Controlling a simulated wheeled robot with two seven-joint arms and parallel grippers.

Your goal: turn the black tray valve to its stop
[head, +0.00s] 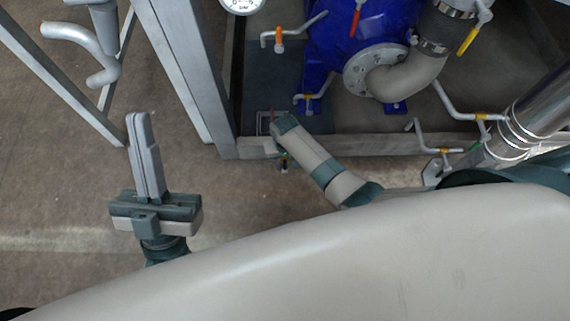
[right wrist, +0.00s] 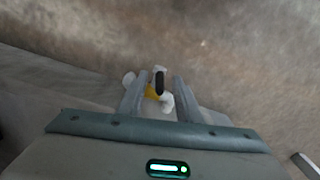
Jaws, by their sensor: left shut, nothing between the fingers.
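The black valve handle (right wrist: 159,82) shows in the right wrist view, upright in the picture, on a small white pipe fitting (right wrist: 167,102) with a yellow part (right wrist: 152,92) beside it. My right gripper (right wrist: 158,79) is open, with one finger on each side of the handle and a visible gap on both sides. I cannot tell its depth along the fingers. In the head view, a small dark handle (head: 284,168) shows below the frame's lower beam, beside my right arm's end; the right fingers are not clear there. My left gripper (head: 140,118) is shut and empty, far left of the valve.
A grey metal frame (head: 185,65) stands left of a blue tank (head: 335,45) with a grey flanged pipe (head: 405,80). Valves with orange (head: 279,40), red (head: 356,22) and yellow (head: 468,41) handles surround it. The brown floor around my left gripper is open.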

